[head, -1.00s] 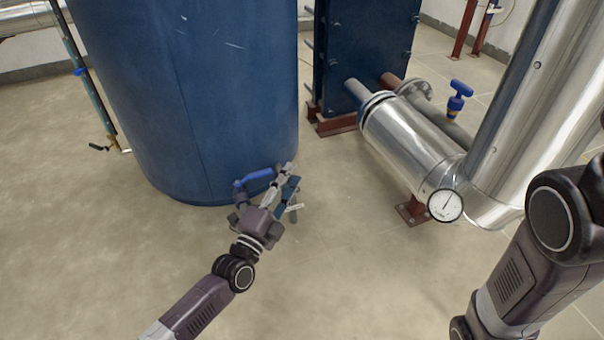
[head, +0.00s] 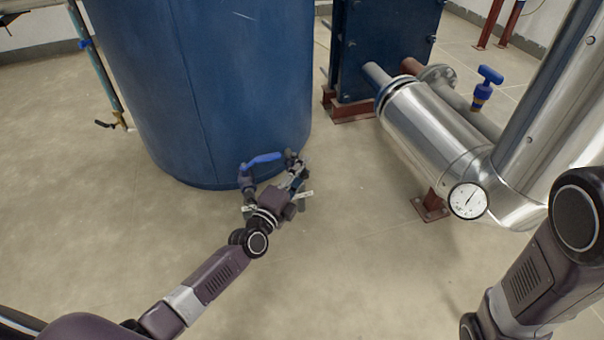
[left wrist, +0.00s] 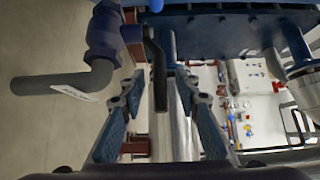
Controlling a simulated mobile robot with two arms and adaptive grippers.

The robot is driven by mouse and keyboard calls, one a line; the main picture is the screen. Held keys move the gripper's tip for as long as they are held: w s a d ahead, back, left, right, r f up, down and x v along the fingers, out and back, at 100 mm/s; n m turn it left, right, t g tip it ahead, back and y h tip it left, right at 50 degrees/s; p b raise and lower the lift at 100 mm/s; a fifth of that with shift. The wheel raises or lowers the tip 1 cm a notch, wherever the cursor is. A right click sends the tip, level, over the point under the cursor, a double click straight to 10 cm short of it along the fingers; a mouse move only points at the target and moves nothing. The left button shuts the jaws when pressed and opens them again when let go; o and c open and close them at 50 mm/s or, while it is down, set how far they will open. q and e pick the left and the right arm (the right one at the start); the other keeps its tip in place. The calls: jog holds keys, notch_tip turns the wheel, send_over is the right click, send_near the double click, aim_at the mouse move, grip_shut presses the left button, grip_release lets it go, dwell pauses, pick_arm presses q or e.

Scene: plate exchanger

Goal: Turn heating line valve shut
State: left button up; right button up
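A blue valve body (left wrist: 103,35) joins a grey bent pipe (left wrist: 62,84) with a white tag in the left wrist view. A black lever (left wrist: 157,65) hangs beside it, lying between the two fingers of my left gripper (left wrist: 163,88). The fingers are apart on either side of the lever; I cannot tell whether either touches it. In the head view, my left gripper (head: 297,165) is at the foot of the blue tank, just right of a blue curved fitting (head: 263,159). The arm partly hides the parts there. My right gripper is outside the views.
The blue tank (head: 205,85) stands close behind the left gripper. A silver insulated pipe (head: 425,125) with a round gauge (head: 467,201) is at right, near a blue T-handled valve (head: 489,75). Open floor (head: 350,270) lies in front.

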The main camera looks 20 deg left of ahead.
pick_arm(q)
grip_shut()
dwell(0.5)
